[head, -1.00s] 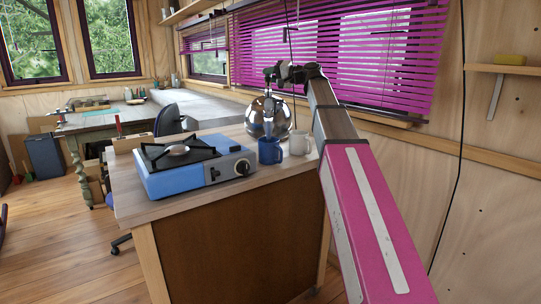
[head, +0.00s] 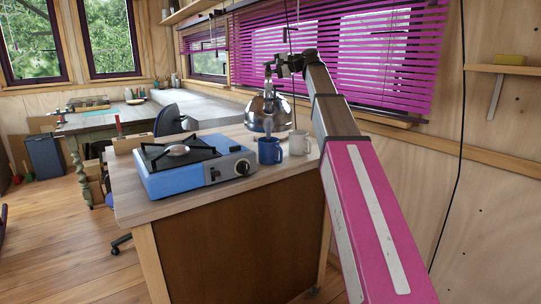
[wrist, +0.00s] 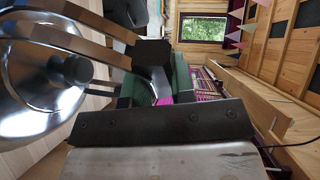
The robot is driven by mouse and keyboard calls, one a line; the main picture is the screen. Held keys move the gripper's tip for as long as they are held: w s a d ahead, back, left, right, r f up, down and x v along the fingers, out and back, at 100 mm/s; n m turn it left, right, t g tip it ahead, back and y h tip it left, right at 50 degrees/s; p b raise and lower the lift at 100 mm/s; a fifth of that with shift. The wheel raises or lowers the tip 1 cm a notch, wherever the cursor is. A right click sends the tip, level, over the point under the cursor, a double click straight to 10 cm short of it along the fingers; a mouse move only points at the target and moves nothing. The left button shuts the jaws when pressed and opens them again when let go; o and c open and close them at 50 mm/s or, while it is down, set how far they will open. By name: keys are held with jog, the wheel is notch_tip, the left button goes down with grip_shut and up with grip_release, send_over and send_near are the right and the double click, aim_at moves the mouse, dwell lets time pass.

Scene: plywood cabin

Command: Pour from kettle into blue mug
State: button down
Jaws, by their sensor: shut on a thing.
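The silver kettle (head: 270,108) hangs above the counter, behind and just above the blue mug (head: 269,150). It looks close to upright, and its spout faces me above the mug's rim. I see no stream of liquid, and the mug's inside is hidden. My gripper (head: 282,67) is shut on the kettle's handle above the lid. In the wrist view the kettle's shiny lid and dark knob (wrist: 72,70) fill the left side. There the handle runs to the green pads of my gripper (wrist: 155,88).
A white mug (head: 299,143) stands close to the right of the blue mug. Purple blinds (head: 385,60) and the wall are close behind my arm.

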jog(key=shift+r, duration=0.2)
jog(key=shift+r, duration=1.95)
jog(key=shift+w+f, duration=0.1)
